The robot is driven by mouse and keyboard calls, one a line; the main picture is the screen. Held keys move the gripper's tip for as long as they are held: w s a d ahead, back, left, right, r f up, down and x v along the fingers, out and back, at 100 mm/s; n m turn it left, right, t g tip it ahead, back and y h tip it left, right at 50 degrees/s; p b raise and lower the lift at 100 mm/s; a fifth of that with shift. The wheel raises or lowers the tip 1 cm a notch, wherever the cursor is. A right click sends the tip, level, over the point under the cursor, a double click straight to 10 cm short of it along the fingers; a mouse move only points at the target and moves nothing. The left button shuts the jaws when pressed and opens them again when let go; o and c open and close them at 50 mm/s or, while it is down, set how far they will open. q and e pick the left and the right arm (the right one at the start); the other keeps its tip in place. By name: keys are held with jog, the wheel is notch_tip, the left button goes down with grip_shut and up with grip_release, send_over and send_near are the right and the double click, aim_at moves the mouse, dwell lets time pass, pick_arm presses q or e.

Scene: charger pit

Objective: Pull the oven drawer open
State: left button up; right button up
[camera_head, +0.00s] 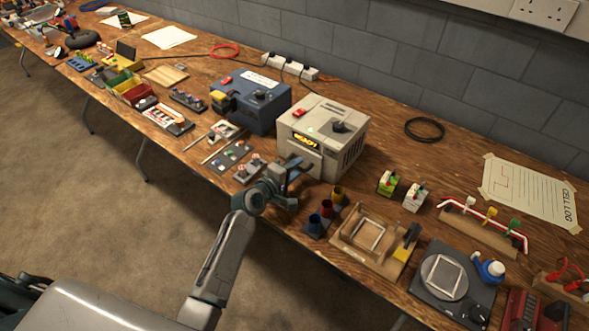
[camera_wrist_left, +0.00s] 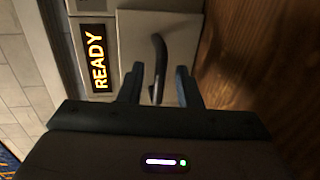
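The oven is a cream box (camera_head: 335,117) on the workbench with a lit amber display on its front. In the left wrist view the display (camera_wrist_left: 98,58) reads READY. Next to it is the pale drawer front (camera_wrist_left: 183,35) with a dark curved handle (camera_wrist_left: 158,67). The drawer front looks flush with the oven. My right gripper is not in view.
A blue box (camera_head: 262,106) stands left of the oven. Small coloured cups (camera_head: 326,208) and a wooden fixture (camera_head: 350,255) are right of my left gripper. Small switches (camera_head: 250,168) lie to its left. The floor before the bench is clear.

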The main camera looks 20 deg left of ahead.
pick_arm(q)
grip_shut()
jog(key=shift+s, duration=0.15)
jog(key=f+v, duration=0.1)
jog(key=v, duration=0.3)
jog(key=f+p+v, duration=0.1)
jog(key=v, duration=0.8)
jog(key=shift+s+a+f+p, duration=0.2)
jog(key=shift+s+f+p, duration=0.2)
jog(key=shift+s, duration=0.1)
jog(key=shift+s+a, duration=0.1)
jog(key=shift+s, duration=0.2)
jog(key=shift+o, duration=0.4)
grip_release()
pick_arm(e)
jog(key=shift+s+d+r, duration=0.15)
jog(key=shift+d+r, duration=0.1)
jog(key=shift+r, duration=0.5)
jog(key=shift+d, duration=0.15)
